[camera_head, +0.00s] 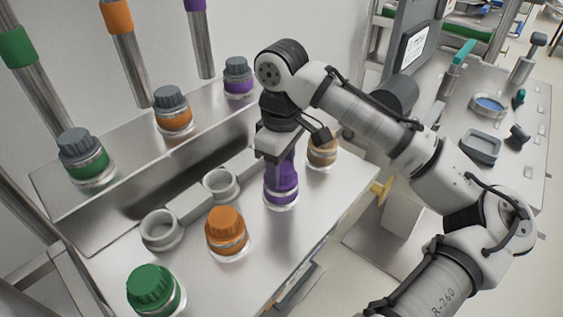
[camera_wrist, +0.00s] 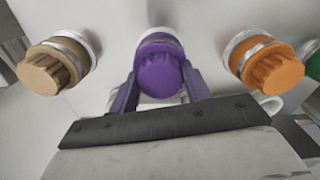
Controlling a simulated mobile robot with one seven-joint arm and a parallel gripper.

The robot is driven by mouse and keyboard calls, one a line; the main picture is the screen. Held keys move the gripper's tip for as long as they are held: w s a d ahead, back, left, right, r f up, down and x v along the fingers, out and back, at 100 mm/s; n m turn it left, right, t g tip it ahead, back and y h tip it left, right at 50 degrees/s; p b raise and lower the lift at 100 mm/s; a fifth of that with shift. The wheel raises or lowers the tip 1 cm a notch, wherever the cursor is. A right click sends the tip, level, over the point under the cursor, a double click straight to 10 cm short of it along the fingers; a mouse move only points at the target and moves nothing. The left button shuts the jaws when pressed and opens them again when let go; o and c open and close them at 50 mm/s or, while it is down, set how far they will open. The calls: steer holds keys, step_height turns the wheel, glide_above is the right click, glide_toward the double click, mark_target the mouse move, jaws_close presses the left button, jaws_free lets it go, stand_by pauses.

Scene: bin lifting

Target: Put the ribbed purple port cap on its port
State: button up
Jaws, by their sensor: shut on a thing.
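The ribbed purple port cap (camera_head: 281,187) is at the front row of the steel bench, between the orange cap and the tan cap. A clear and metal ring shows at its base, and it also shows end-on in the wrist view (camera_wrist: 158,74). My gripper (camera_head: 279,160) reaches down from above and is shut on the purple cap. In the wrist view its two purplish fingers (camera_wrist: 161,88) lie on either side of the cap. The cap looks upright and at its port's ring. I cannot tell whether it is fully seated.
An orange cap (camera_head: 226,226), a green cap (camera_head: 150,286) and a tan cap (camera_head: 323,150) stand in the same row. Two open pale rings (camera_head: 160,230) (camera_head: 221,185) lie behind. Grey-capped ports (camera_head: 172,108) and steel posts (camera_head: 129,52) stand at the back.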

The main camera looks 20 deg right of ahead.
steer(key=shift+f, duration=0.25)
stand_by(0.5)
steer(key=o, duration=1.2)
steer(key=shift+o, duration=0.2)
step_height(320, 180, up, 14)
steer(key=shift+f, duration=0.15)
